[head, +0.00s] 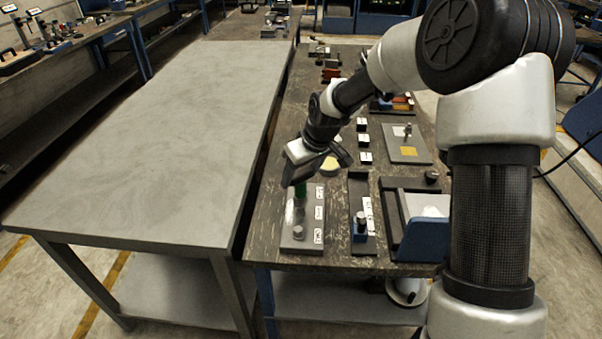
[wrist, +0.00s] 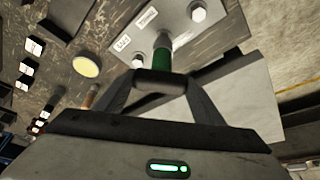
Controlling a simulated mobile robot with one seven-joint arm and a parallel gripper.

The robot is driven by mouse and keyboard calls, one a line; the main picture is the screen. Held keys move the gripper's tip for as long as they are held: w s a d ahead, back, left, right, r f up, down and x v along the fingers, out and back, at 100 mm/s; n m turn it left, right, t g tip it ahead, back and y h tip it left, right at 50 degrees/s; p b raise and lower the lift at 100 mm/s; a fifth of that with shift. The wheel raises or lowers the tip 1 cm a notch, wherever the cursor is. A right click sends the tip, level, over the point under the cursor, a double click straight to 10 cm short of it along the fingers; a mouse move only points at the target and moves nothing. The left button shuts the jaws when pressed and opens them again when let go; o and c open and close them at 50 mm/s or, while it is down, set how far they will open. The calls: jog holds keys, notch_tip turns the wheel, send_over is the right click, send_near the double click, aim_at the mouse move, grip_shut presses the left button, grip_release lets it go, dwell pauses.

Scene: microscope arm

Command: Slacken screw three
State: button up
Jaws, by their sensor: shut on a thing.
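A grey screw plate (head: 288,238) lies near the front left of the narrow bench, with small white labels too small to read. It also shows in the wrist view (wrist: 185,38). A bare screw head (head: 298,232) stands at its near end. In the wrist view two screw heads show, one at the top (wrist: 197,12) and one beside the tool (wrist: 137,61). My gripper (head: 299,180) is above the plate's far part, shut on an upright green-handled tool (wrist: 162,59). The tool's lower end points at the plate. I cannot tell whether it sits on a screw.
A black fixture with a blue block (head: 362,237) and a blue bin (head: 424,238) stand right of the plate. A pale yellow disc (head: 331,164) and several white-topped blocks (head: 363,140) lie behind. The wide grey table (head: 160,140) on the left is bare.

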aim_at(301, 182)
jog(key=shift+f+b, duration=1.3)
jog(key=shift+f, duration=0.25)
jog(key=shift+r+n+p, duration=0.1)
jog(key=shift+n+p, duration=0.5)
jog(key=shift+p, duration=0.1)
jog(key=shift+n+g+y+p, duration=0.6)
jog(key=shift+n+p, duration=0.3)
jog(key=shift+n, duration=0.5)
jog(key=shift+n+p, duration=0.5)
jog(key=shift+n, duration=0.1)
jog(key=shift+w+n+g+p, duration=0.1)
jog(key=shift+n+g+p, duration=0.55)
jog(key=shift+n, duration=0.75)
jog(key=shift+y, duration=0.3)
